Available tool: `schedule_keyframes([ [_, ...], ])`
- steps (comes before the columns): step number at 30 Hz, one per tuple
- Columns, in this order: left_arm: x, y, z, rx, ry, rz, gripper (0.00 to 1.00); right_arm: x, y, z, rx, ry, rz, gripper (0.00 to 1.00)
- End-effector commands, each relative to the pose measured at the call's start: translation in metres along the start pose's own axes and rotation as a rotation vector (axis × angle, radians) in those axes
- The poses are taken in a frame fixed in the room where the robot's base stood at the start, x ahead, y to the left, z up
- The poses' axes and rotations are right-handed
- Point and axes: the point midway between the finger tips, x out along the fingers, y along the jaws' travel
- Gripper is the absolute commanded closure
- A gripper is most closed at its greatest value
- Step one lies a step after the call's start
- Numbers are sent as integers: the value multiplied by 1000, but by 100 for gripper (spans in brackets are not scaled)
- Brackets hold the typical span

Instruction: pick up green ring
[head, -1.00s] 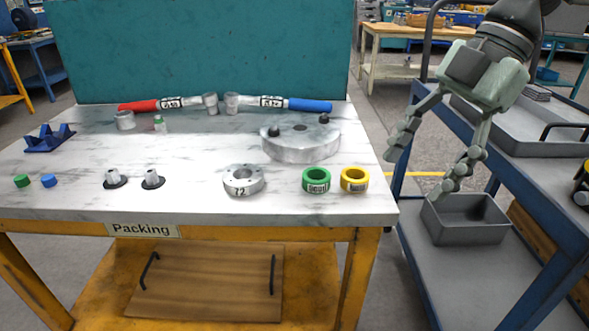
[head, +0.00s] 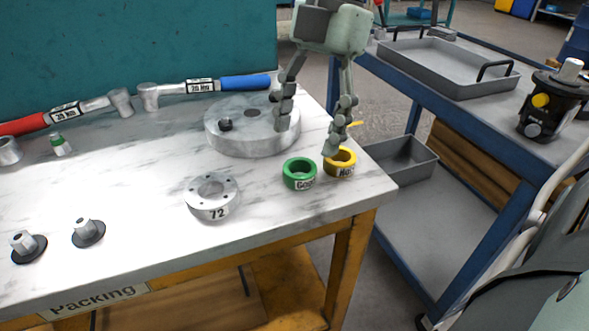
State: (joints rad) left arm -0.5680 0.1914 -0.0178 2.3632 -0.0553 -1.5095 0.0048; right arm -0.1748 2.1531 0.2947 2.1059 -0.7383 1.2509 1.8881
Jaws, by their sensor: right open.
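The green ring (head: 299,184) lies flat on the white marbled table (head: 139,201), near its right end, with a label on its front side. My right gripper (head: 308,142) comes down from above. It is open and empty, with its fingers above and behind the green ring. In the picture its right finger partly covers the yellow ring (head: 345,169), just right of the green one; I cannot tell whether they touch. My left gripper is out of view.
A silver ring marked 72 (head: 211,205) lies left of the green ring. Torque wrenches with red (head: 22,125) and blue (head: 245,82) handles lie at the back. A blue cart (head: 403,95) with trays stands right of the table.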

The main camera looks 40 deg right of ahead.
Motion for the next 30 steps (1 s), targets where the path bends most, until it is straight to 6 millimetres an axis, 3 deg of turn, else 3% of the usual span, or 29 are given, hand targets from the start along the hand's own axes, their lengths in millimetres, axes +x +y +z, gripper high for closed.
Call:
schedule_keyframes([
  [9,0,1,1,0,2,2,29,44,-5,0,1,0,-1,36],
  [18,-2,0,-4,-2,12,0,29,49,-5,0,0,0,3,36],
  [27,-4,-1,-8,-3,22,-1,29,48,-5,0,1,0,3,72],
  [30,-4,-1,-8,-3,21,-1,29,48,-5,0,1,0,3,74],
])
